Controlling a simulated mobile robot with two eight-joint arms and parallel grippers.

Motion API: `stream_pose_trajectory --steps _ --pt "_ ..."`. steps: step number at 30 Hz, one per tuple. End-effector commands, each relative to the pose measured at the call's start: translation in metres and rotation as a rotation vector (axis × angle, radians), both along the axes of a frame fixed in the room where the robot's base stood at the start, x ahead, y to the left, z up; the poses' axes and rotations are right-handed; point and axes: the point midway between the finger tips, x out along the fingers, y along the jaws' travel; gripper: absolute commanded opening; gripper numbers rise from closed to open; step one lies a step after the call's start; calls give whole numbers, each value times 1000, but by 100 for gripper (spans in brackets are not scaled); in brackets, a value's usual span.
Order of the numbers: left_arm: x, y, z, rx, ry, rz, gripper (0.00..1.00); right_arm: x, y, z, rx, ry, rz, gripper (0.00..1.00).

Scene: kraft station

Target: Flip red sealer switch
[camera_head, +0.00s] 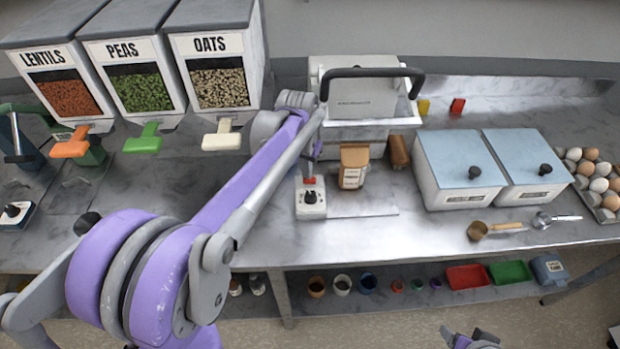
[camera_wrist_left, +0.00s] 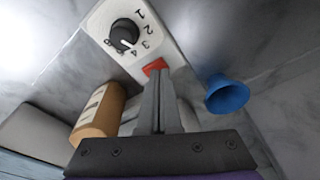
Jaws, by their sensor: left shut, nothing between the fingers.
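The red sealer switch (camera_head: 309,181) sits at the back of a small white control box (camera_head: 311,204) on the steel counter. In the left wrist view the red switch (camera_wrist_left: 154,67) is just ahead of the fingertips, below a black numbered dial (camera_wrist_left: 124,35). My left gripper (camera_head: 312,165) comes down behind the box, close to the switch. Its fingers (camera_wrist_left: 158,78) are shut and empty, and their tips overlap the switch's lower edge in the picture; I cannot tell if they touch. Part of what appears to be my right gripper (camera_head: 474,340) shows at the bottom edge, its fingers unclear.
A brown bag (camera_head: 353,166) stands right of the control box, before the white sealer machine (camera_head: 362,100) with its black handle. Blue-lidded bins (camera_head: 458,160), a measuring scoop (camera_head: 480,230) and eggs (camera_head: 597,180) are farther right. A blue cup-like thing (camera_wrist_left: 228,95) shows near the fingers.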

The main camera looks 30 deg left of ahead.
Motion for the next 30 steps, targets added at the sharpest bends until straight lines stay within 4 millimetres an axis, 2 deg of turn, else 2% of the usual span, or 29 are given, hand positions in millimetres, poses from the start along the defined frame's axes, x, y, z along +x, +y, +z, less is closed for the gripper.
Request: stream_pose_trajectory --steps 20,25,30 --pt "0 0 -10 0 0 0 0 -2 0 -7 0 5 0 69" --pt "0 0 -4 0 -1 0 0 -1 0 -3 0 2 0 69" --pt "1 0 10 0 -2 0 0 3 0 8 0 -5 0 69"
